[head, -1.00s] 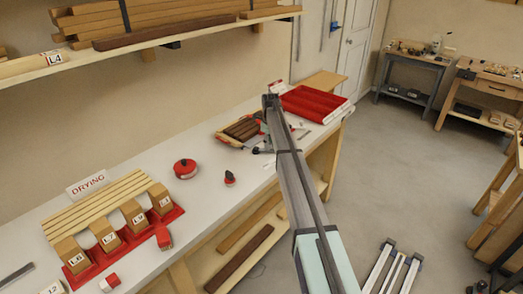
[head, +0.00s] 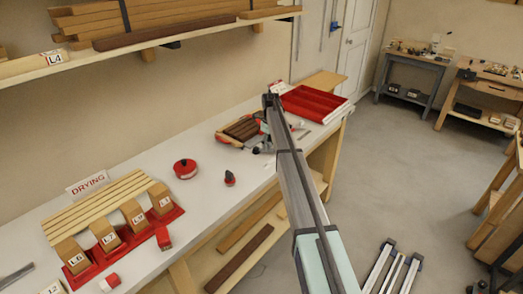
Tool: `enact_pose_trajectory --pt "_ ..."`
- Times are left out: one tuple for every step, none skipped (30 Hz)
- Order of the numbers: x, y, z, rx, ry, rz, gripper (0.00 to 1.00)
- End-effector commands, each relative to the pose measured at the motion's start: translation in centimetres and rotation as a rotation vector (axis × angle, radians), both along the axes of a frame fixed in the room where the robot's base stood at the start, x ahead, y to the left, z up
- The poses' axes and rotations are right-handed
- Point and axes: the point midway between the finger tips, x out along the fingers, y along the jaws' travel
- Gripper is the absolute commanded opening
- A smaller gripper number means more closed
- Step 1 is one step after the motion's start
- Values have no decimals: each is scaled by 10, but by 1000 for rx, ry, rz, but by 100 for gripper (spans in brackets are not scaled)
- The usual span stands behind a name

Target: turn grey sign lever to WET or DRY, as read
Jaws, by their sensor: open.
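My gripper (head: 262,147) is small and partly hidden by my arm, over the far part of the white bench beside a clamped stack of brown wood strips (head: 241,129). It looks open, with nothing seen between its fingers. I cannot make out a grey sign lever or the words WET or DRY. A white sign reading DRYING (head: 88,183) stands at the back left of the bench.
A rack of pale strips on labelled wooden blocks (head: 132,211) stands on a red base at the left. A round red tin (head: 185,168) and a small red-and-black item (head: 229,178) lie mid-bench. A red tray (head: 313,102) is at the far end.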

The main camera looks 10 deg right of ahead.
Motion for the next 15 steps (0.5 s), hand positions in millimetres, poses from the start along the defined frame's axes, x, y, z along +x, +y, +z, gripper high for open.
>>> enact_pose_trajectory --pt "0 0 1 0 0 0 62" --pt "0 0 3 0 0 0 62" --pt "0 0 4 0 0 0 62" --pt "0 0 6 0 0 0 62" --pt "0 0 8 0 0 0 62" --pt "0 0 12 0 0 0 62" --pt "0 0 14 0 0 0 62" --pt "0 0 17 0 0 0 62" --pt "0 0 21 0 0 0 62" --pt "0 0 24 1 -1 0 62" --pt "0 0 26 0 -1 0 62" --pt "0 0 30 0 -1 0 62" --pt "0 0 33 0 -1 0 62" --pt "0 0 36 0 -1 0 62" --pt "0 0 40 0 -1 0 62"
